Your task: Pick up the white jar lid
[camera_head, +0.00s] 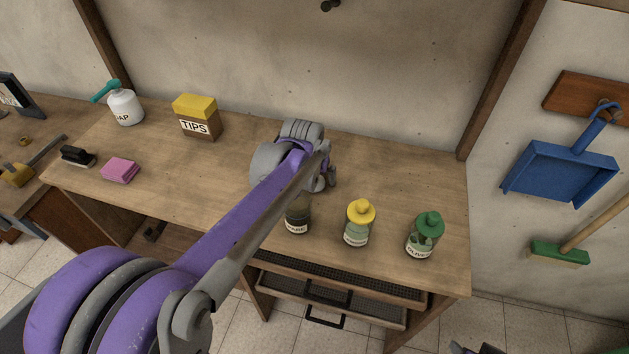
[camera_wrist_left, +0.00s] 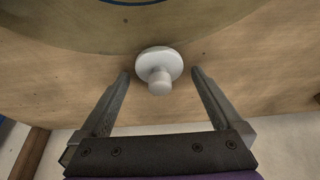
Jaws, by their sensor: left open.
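The white jar lid (camera_wrist_left: 158,66) is a round disc with a knob, seen in the left wrist view. It lies between and slightly beyond the fingertips of my left gripper (camera_wrist_left: 160,76), which is open and holds nothing. A gap shows on each side of the lid. In the head view my left arm reaches over the bench and hides the lid; the gripper (camera_head: 328,176) is only partly visible there. A dark part of my right arm shows at the bottom edge of the head view, too cropped to read its jaws.
On the bench (camera_head: 400,170) stand a dark jar (camera_head: 298,217) partly behind my arm, a yellow-lidded jar (camera_head: 358,228) and a green-lidded jar (camera_head: 426,238). A TIPS box (camera_head: 197,118), soap bottle (camera_head: 124,107), pink sponge (camera_head: 120,170) and brush (camera_head: 77,156) are left. The bench's right rear is clear.

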